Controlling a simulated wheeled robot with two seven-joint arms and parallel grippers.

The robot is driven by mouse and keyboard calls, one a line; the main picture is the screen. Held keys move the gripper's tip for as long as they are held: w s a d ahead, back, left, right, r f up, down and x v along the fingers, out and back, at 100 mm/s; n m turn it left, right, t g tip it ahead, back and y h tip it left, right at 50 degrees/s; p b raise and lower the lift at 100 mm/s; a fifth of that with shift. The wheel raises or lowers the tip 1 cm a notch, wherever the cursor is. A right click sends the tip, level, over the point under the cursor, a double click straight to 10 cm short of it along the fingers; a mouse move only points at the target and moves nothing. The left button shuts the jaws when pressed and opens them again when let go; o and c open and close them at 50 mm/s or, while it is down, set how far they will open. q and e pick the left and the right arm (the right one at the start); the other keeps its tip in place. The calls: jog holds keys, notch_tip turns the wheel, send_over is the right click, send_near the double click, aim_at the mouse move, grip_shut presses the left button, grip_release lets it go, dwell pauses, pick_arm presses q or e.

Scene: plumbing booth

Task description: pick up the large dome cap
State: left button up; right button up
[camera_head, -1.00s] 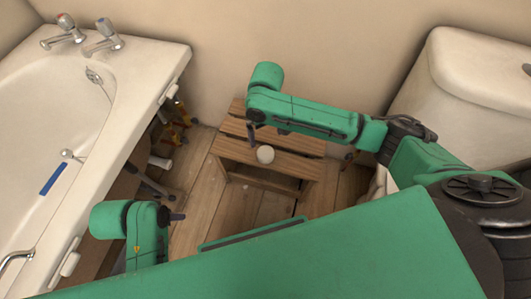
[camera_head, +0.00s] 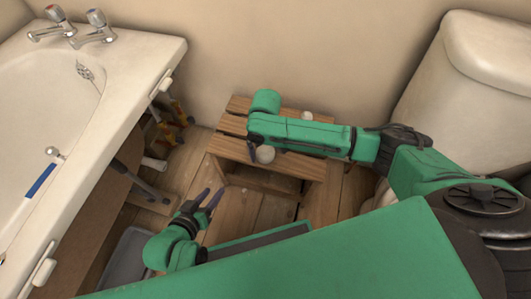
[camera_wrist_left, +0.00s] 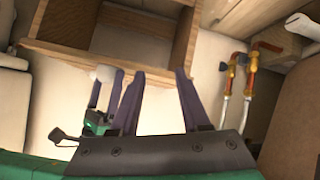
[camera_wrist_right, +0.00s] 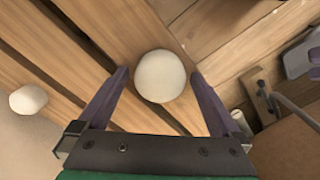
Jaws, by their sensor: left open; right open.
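The large dome cap (camera_head: 266,154) is white and rounded and sits on the slatted top of a low wooden stool (camera_head: 228,150). In the right wrist view, the large dome cap (camera_wrist_right: 160,82) lies between the fingertips of my right gripper (camera_wrist_right: 160,74), which is open, with gaps on both sides. In the head view, my right forearm passes over the stool, partly hiding the gripper. My left gripper (camera_head: 211,198) is open and empty, low in front of the stool's left side. A white cap (camera_wrist_left: 106,73) also shows in the left wrist view.
A smaller white cap (camera_head: 306,116) rests farther back on the stool. The bathtub (camera_head: 135,75) stands left, with pipes (camera_head: 175,115) under its side. The toilet (camera_head: 460,75) is right. A grey tray (camera_head: 128,262) lies on the floor near the tub.

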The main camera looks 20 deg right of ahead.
jog(key=c, duration=1.2)
jog(key=shift+c, duration=0.2)
jog(key=shift+r, duration=0.2)
